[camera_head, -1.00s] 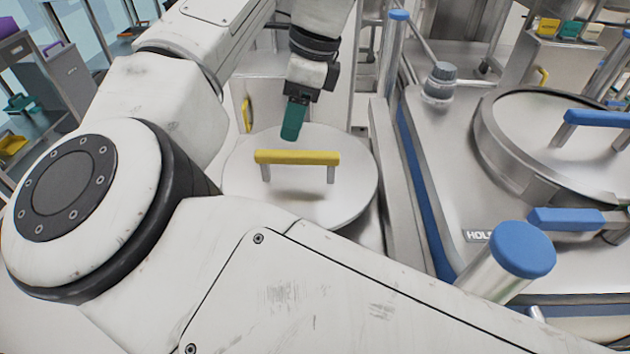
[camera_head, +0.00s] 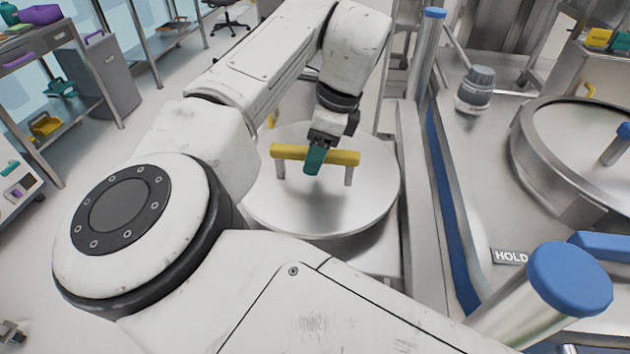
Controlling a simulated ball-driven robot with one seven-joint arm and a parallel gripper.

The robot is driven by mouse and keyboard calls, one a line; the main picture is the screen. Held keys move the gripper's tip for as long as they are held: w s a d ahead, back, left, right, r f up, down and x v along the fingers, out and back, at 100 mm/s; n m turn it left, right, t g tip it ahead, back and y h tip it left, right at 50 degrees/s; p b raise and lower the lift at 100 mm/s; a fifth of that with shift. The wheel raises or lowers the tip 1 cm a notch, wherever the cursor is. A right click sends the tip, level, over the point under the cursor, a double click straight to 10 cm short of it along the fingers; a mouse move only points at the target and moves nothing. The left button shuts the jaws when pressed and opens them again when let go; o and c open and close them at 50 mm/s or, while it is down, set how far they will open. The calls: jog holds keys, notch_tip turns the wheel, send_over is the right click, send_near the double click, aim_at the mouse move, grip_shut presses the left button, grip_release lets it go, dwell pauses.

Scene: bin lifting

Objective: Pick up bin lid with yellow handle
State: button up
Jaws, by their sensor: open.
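The round grey bin lid (camera_head: 340,211) lies flat on top of the bin, in the middle of the head view. Its yellow handle (camera_head: 342,157) is a straight bar on two short metal posts. My gripper (camera_head: 315,162), with green fingers, is over the middle of the handle, pointing down. One green finger shows in front of the bar. The other finger is hidden, so I cannot tell whether the bar is between the fingers. The gripper is open.
To the right is a steel machine with a blue-capped post (camera_head: 569,281) and a round hatch (camera_head: 585,150). A thinner blue-topped post (camera_head: 427,50) stands behind the lid. Shelves and a grey bin (camera_head: 112,75) stand at the left, with open floor between.

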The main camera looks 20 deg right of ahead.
aim_at(312, 179)
jog(key=shift+x, duration=1.65)
jog(key=shift+f+p, duration=0.25)
jog(key=shift+p, duration=0.1)
jog(key=shift+c, duration=0.4)
grip_shut()
jog(key=shift+r, duration=0.15)
dwell(0.4)
